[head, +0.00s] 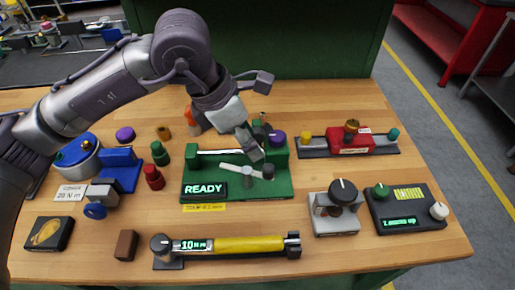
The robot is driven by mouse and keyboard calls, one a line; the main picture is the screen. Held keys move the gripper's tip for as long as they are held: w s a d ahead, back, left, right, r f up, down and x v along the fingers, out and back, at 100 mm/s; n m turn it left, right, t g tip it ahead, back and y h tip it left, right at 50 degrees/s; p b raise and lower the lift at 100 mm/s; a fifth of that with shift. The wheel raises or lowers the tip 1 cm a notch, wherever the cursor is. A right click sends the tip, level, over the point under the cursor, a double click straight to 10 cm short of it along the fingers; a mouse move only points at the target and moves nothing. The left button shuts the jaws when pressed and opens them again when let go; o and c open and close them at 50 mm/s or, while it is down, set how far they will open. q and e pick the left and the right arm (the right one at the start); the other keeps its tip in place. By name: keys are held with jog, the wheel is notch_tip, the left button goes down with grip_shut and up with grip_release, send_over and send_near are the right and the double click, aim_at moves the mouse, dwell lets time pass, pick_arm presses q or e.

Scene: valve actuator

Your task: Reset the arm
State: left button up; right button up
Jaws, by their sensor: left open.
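A green valve actuator unit (224,173) stands in the middle of the wooden bench. My left gripper (254,148) is open and points down over the unit's back, just above the lever's right end. I cannot tell whether it touches anything. My right gripper is out of view.
A torque wrench (250,245) reading 10 lies along the front. A grey knob unit (335,215) and a dark display panel (405,209) stand at right, a red fixture (350,141) behind. A blue block (120,168) and green and red knobs stand left. Bare bench shows between them.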

pick_arm(q)
jog(key=shift+a+r, duration=0.15)
jog(key=shift+r, duration=0.25)
